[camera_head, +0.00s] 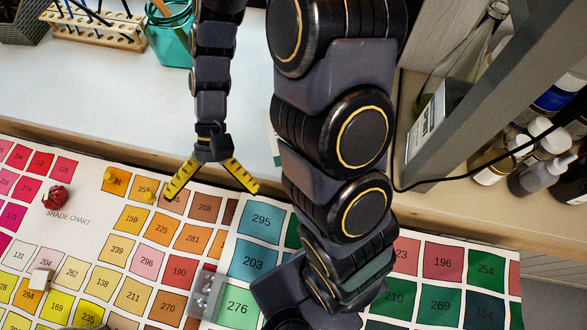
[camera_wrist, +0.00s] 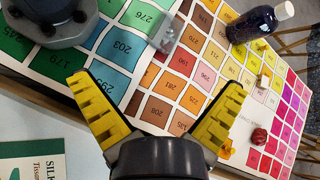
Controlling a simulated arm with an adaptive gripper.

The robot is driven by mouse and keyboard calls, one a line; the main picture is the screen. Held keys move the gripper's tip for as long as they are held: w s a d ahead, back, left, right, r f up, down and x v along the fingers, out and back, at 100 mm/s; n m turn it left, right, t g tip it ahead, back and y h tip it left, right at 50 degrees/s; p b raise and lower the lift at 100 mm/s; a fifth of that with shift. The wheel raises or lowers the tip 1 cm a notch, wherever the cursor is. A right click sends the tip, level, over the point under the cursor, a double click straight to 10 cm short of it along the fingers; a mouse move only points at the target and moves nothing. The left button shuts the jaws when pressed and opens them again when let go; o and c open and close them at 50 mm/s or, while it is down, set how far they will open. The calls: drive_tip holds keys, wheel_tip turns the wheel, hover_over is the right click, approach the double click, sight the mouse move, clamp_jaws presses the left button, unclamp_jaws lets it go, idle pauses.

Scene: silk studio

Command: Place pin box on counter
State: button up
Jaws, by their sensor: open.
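A small clear box, which looks like the pin box (camera_head: 207,294), lies on the colour shade chart (camera_head: 70,235) at the bottom of the head view. It also shows in the wrist view (camera_wrist: 167,40), above the middle, beyond my fingertips. My gripper (camera_head: 211,191) has yellow fingers spread wide, empty, over the chart's back edge. In the wrist view my gripper (camera_wrist: 160,88) is apart from the box. The pale counter (camera_head: 110,105) with a wooden edge lies behind the chart. The box's contents are too small to tell.
A teal jar (camera_head: 170,38) and a wooden rack (camera_head: 90,30) stand at the back left. Bottles (camera_head: 540,170) stand on the right. A red pincushion-like object (camera_head: 57,197) and a dark bottle (camera_wrist: 258,24) sit on the chart. A booklet (camera_wrist: 32,155) lies on the counter. The counter's middle is clear.

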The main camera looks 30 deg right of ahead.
drive_tip(key=s+d+r+n+t+h, duration=0.3)
drive_tip(key=s+d+r+t+h, duration=0.2)
drive_tip(key=s+d+r, duration=0.3)
wheel_tip(320, 180, up, 4)
drive_tip(key=shift+s+d+t+h, duration=0.15)
drive_tip(key=shift+d+t+h, duration=0.15)
drive_tip(key=shift+d+t, duration=0.5)
drive_tip(key=shift+d, duration=0.2)
